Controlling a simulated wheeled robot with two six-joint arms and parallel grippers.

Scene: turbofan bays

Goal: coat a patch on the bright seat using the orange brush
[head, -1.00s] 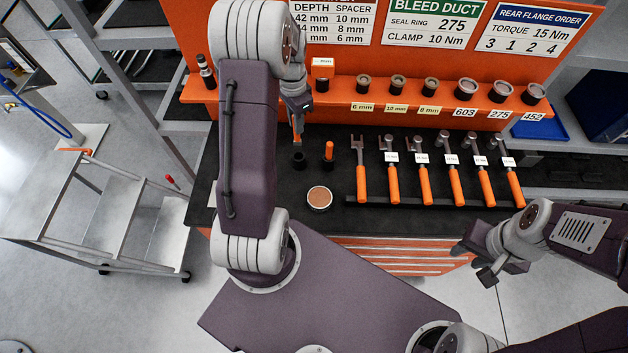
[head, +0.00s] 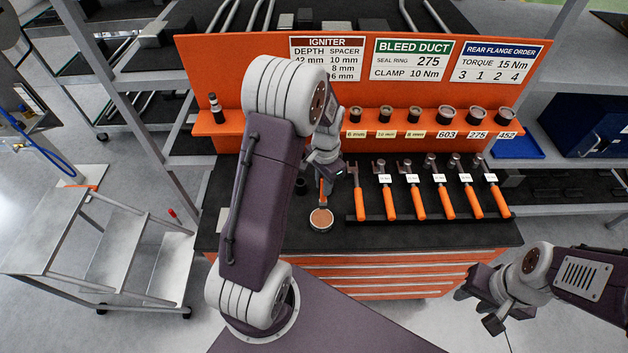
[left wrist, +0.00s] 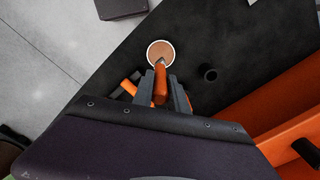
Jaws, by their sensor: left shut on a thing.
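My left gripper (head: 324,176) is shut on the orange brush (head: 322,192), whose tip points down at a round tin of brown paste (head: 321,219) on the black bench top. In the left wrist view the brush (left wrist: 160,88) reaches over the tin (left wrist: 160,52), its tip overlapping the brown surface. I cannot tell whether it touches the paste. My right gripper (head: 482,306) is open and empty, low at the right, in front of the bench. I cannot make out a bright seat in these frames.
A black cup (head: 301,187) stands left of the tin and looks empty in the left wrist view (left wrist: 210,74). Orange-handled tools (head: 418,203) lie in a rack to the right. An orange shelf (head: 370,128) carries several rings. A grey cart (head: 95,245) stands at the left.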

